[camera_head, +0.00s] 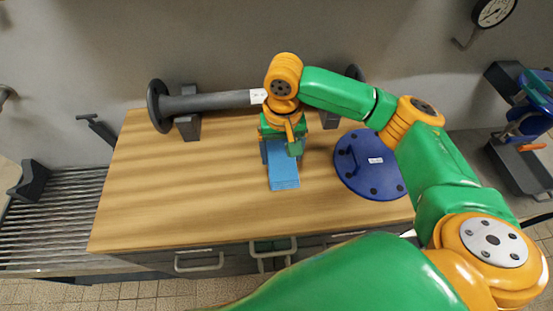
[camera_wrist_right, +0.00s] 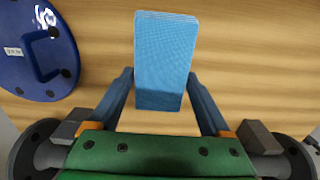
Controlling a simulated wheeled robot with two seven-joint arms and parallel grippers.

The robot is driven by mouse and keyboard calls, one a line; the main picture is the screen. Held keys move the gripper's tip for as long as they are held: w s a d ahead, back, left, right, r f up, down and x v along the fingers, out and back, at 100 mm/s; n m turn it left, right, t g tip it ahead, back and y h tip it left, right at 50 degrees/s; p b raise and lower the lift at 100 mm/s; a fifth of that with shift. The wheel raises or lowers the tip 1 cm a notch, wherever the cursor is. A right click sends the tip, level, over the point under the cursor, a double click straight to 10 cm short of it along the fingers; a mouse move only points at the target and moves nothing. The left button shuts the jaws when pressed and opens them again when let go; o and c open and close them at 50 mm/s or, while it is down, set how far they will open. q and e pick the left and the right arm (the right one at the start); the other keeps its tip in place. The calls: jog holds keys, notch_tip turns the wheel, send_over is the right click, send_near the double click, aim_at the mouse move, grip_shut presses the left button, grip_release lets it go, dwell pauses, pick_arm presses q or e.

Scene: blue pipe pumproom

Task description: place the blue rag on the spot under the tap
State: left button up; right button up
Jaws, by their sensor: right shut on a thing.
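The blue rag (camera_head: 284,178) is a folded, light blue oblong pad over the wooden bench top (camera_head: 190,180). My right gripper (camera_head: 281,155) is shut on the rag, pointing down from above. In the right wrist view the rag (camera_wrist_right: 165,50) sits between the two dark blue fingers (camera_wrist_right: 159,82) and sticks out past their tips. I cannot tell whether the rag touches the wood. I cannot make out a tap or a marked spot under one. My left gripper is not in view.
A blue round flange (camera_head: 368,165) lies on the bench just right of the rag. A grey pipe (camera_head: 215,102) rests on supports along the back. A slatted grey surface (camera_head: 55,225) adjoins at left. Drawer handles (camera_head: 199,263) line the front. The bench's left half is clear.

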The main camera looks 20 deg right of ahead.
aim_at(278, 161)
jog(key=f, duration=0.1)
jog(key=w+f, duration=0.1)
jog(key=f, duration=0.1)
jog(key=shift+w+a+f+p, duration=0.15)
jog(key=shift+a+f+p, duration=0.1)
jog(key=shift+f+p, duration=0.15)
jog(key=shift+d+f, duration=0.1)
jog(key=shift+f, duration=0.35)
jog(key=o, duration=1.1)
jog(key=shift+f, duration=0.1)
